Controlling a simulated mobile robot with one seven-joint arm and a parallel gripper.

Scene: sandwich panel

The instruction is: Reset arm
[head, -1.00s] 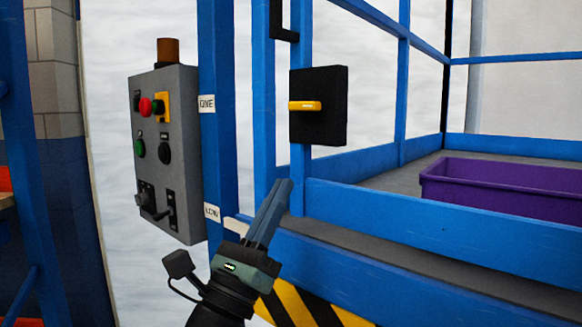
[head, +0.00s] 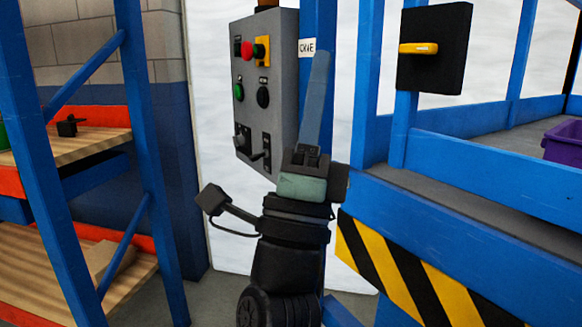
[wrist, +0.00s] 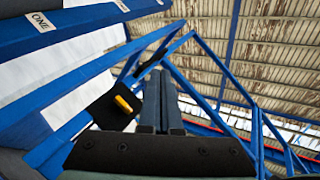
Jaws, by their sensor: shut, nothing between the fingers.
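My gripper (head: 318,105) points upward in the middle of the head view, its fingers shut and empty. It stands in front of a blue post and just right of the grey control panel (head: 263,130), overlapping its right edge in the picture; I cannot tell the exact gap. The panel carries red, green and black buttons, a yellow plate and black levers near its bottom. In the wrist view the closed fingers (wrist: 160,100) point up toward the roof.
A black plate with a yellow handle (head: 418,48) is on the blue platform frame at right. A purple bin (head: 563,140) sits on the platform. A striped barrier (head: 420,275) is below it. Wooden shelves (head: 85,147) with blue posts stand at left. The wrist view shows a corrugated roof (wrist: 265,45).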

